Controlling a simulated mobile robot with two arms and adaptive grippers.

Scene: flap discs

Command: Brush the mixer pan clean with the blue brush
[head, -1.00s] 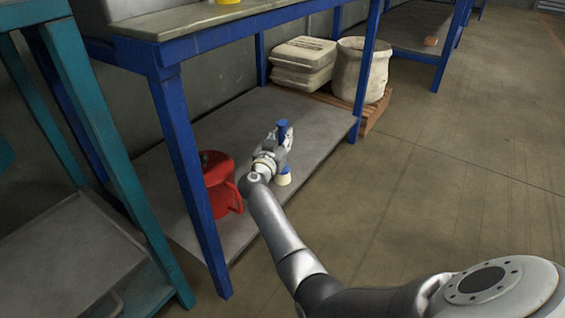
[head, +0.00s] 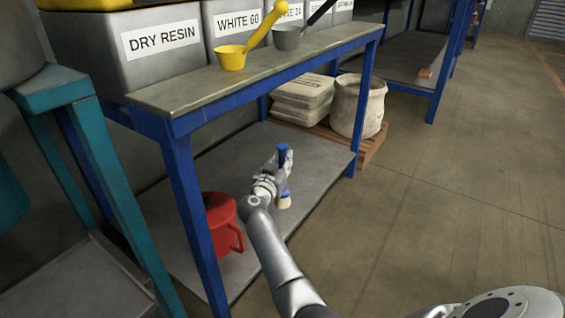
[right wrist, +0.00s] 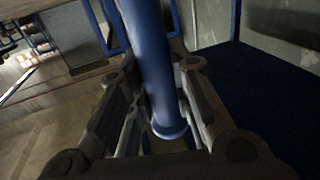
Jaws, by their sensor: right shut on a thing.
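The blue brush (head: 286,190) is in my right gripper (head: 283,168), over the lower shelf of the blue bench in the head view. Its blue handle stands roughly upright and its pale bristle end (head: 285,203) points down, near the shelf. I cannot tell whether the bristles touch the shelf. In the right wrist view, the blue handle (right wrist: 150,60) runs between the two fingers of the gripper (right wrist: 160,115), which is shut on it. The mixer pan is not clearly in view. My left gripper is not in view.
A red can (head: 221,222) stands on the lower shelf (head: 225,160), left of my right arm. A yellow scoop (head: 232,58) and a grey scoop (head: 288,38) lie on the bench top. Sacks (head: 303,90) and a white bag (head: 358,105) sit behind. Floor at right is clear.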

